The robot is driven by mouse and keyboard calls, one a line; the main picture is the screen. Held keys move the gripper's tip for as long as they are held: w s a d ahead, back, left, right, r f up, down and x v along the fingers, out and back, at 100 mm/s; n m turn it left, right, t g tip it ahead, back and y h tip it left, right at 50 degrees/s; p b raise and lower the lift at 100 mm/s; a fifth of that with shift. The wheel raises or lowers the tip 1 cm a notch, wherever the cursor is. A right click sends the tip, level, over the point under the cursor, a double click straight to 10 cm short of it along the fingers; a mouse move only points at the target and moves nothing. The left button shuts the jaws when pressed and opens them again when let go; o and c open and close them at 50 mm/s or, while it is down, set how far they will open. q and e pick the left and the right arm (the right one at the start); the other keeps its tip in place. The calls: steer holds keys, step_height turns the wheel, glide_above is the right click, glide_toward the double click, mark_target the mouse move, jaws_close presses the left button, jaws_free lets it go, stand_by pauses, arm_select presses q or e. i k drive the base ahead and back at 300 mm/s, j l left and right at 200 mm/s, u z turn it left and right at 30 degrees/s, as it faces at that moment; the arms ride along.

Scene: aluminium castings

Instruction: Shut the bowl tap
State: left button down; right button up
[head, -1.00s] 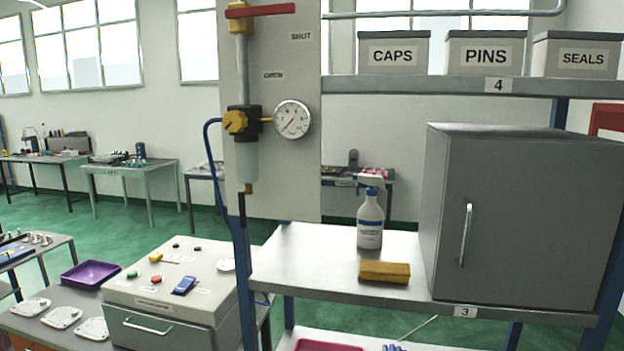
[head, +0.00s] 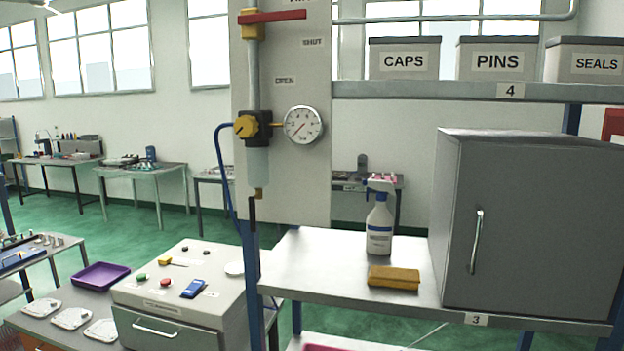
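A pale board (head: 295,200) carries an upright air pipe with a black filter body (head: 258,125) that has a yellow knob (head: 246,126). A translucent bowl (head: 258,161) hangs below the body. At its bottom is a small brass fitting (head: 259,193), which looks like the bowl tap, with a dark tube (head: 252,210) below. It is too small to tell whether the tap is open or shut. A red lever (head: 285,16) lies level across the pipe higher up, above labels SHUT and OPEN. Neither of my grippers is in view.
A round gauge (head: 303,125) sits right of the filter, and a blue hose (head: 222,170) loops on its left. A grey box (head: 180,290) with buttons stands below. A shelf (head: 330,268) on the right holds a spray bottle (head: 380,225), a sponge (head: 393,278) and a grey cabinet (head: 530,225).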

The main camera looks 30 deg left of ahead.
mark_target(252, 200)
steer(key=u, duration=1.25)
